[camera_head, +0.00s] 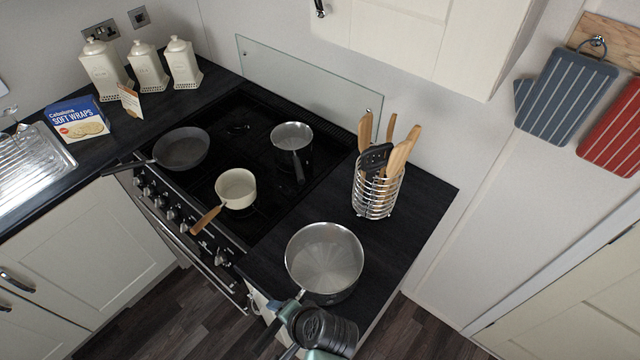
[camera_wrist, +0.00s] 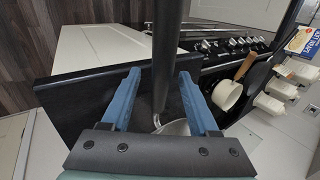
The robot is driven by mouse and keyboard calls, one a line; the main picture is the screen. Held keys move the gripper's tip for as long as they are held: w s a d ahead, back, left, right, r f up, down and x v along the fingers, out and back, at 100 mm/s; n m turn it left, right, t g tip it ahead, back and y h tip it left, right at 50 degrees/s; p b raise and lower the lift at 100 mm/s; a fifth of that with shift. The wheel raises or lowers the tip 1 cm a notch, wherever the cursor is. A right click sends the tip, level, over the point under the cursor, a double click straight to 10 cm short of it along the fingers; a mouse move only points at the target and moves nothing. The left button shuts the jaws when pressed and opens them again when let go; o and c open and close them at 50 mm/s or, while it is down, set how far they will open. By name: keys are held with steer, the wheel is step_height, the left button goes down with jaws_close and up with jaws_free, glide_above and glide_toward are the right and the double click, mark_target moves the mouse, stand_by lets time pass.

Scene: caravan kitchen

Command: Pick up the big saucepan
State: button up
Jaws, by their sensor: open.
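The big saucepan (camera_head: 325,258) is a wide, grey-metal pan standing upright on the dark worktop right of the hob. Its dark handle points to the front left, over the worktop's front edge. My gripper (camera_head: 289,308) is at that handle, close beside the pan. In the wrist view, my gripper (camera_wrist: 158,78) is open, with a blue finger on each side of the long dark handle (camera_wrist: 165,45). The pan's metal stem and a piece of its rim (camera_wrist: 174,127) show between the fingers. Most of the pan is hidden there by the gripper body.
A cream saucepan (camera_head: 236,188), a dark frying pan (camera_head: 181,148) and a smaller metal saucepan (camera_head: 292,140) stand on the black hob. A wire utensil holder (camera_head: 377,196) stands behind the big saucepan. The worktop around the pan is otherwise mostly clear.

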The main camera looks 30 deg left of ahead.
steer(key=shift+x, duration=1.35)
jaws_close()
stand_by(0.3)
steer(key=shift+w+r, duration=0.1)
steer(key=shift+r, duration=0.1)
